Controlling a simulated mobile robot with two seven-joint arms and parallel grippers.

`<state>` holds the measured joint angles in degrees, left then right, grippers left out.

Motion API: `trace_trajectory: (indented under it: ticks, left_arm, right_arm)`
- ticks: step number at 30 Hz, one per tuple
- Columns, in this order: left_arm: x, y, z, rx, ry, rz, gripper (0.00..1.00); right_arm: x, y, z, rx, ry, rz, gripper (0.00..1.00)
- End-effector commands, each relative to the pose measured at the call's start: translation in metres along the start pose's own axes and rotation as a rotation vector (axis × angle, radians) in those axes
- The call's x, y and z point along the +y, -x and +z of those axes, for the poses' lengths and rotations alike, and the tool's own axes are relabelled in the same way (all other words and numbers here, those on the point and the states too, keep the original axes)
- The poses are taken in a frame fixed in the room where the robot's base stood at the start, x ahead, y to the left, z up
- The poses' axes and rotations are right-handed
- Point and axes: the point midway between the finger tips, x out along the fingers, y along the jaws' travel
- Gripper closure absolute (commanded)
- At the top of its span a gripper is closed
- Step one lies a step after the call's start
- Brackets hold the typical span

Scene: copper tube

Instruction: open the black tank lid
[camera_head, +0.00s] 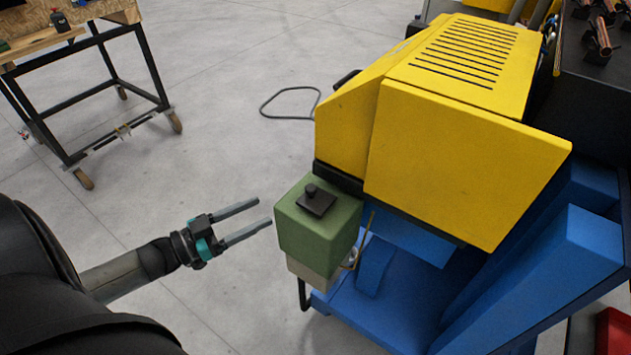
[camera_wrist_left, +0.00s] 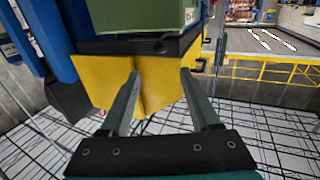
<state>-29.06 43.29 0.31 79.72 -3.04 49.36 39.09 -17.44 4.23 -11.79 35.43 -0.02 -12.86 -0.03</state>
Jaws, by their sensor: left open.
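The black tank lid (camera_head: 316,203) is a small square plate with a round black knob (camera_head: 312,190) on top. It lies flat on the green tank (camera_head: 318,235), which is mounted at the near left corner of the yellow and blue machine. My left gripper (camera_head: 264,210) is left of the tank, its two grey fingers spread, empty and pointing toward it. The fingers look apart from the tank in the head view. In the left wrist view, a green box-like surface (camera_wrist_left: 135,15) shows beyond the fingers; the lid cannot be made out there. My right gripper is not in view.
The yellow machine housing (camera_head: 460,130) rises behind and right of the tank, above a blue base (camera_head: 390,310). A brass-coloured bent pipe (camera_head: 358,248) stands beside the tank. A wheeled workbench (camera_head: 95,85) stands at the upper left. Grey floor (camera_head: 220,100) between is clear except for a black cable loop (camera_head: 290,104).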

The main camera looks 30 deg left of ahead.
Motion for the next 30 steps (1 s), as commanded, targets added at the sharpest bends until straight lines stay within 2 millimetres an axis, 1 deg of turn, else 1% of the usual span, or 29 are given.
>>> trace_trajectory:
  ticks: [1, 9, 15, 18, 24, 30]
  left_arm:
    - [0.000, -0.010, 0.000, 0.005, -0.002, 0.000, 0.37]
    - [-0.001, -0.062, 0.001, 0.005, -0.001, -0.002, 0.37]
    - [-0.001, -0.098, 0.001, 0.003, -0.001, -0.004, 0.37]
    - [-0.001, -0.112, 0.001, 0.001, -0.002, -0.004, 0.37]
    - [-0.001, -0.132, 0.002, 0.000, -0.001, -0.004, 0.37]
    - [-0.001, -0.138, 0.002, -0.002, 0.000, -0.004, 0.37]
  right_arm:
    - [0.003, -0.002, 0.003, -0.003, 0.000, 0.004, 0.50]
    - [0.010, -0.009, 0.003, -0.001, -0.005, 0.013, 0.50]
    - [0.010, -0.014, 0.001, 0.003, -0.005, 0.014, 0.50]
    - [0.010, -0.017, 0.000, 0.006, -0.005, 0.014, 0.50]
    - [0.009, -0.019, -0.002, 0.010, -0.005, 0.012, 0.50]
    - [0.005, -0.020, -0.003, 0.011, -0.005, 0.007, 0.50]
